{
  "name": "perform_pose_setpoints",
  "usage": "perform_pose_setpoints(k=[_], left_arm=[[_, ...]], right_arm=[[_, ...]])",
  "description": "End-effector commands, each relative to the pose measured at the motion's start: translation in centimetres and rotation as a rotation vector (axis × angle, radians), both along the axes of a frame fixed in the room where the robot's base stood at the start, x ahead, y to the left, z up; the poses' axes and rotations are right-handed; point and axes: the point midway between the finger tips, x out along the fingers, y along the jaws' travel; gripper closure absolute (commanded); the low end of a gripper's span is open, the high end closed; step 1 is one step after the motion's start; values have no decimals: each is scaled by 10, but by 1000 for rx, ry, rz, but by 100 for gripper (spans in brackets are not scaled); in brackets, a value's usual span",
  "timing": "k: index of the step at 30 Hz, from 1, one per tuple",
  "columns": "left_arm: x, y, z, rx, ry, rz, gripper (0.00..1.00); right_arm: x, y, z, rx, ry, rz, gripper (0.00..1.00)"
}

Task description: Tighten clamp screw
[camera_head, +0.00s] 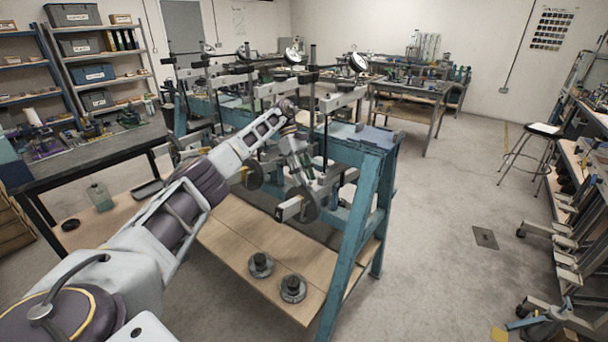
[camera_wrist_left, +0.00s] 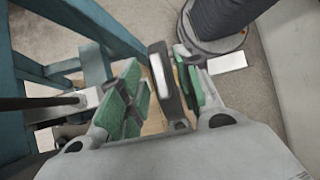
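A teal bench (camera_head: 366,185) carries several lever frames with grey beams and dark upright rods. On the near frame, a dark round handwheel (camera_head: 304,206) that looks like the clamp screw's sits beside a pale beam end. My left gripper (camera_head: 300,178) reaches down at this handwheel. In the left wrist view, the dark wheel (camera_wrist_left: 168,84) is nearly edge-on between the green pads of my left gripper (camera_wrist_left: 163,88). The pads stand apart; a gap shows on the left of the wheel, and contact on the right is unclear. The screw's thread is hidden. My right gripper is not in view.
Two dark weights (camera_head: 292,288) stand on the bench's wooden lower shelf (camera_head: 235,238). A dark side table (camera_head: 85,160) is at the left, and another workbench (camera_head: 410,90) stands behind. The floor right of the teal bench is clear up to a stool (camera_head: 541,130).

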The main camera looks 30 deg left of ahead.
Motion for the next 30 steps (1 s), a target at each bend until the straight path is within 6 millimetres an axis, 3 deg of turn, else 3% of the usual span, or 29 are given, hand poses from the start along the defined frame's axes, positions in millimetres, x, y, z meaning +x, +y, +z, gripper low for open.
perform_pose_setpoints(k=[7,30], left_arm=[[0,0,8,0,-1,0,66],[0,0,70,1,-1,0,66]], right_arm=[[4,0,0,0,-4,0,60],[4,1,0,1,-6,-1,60]])
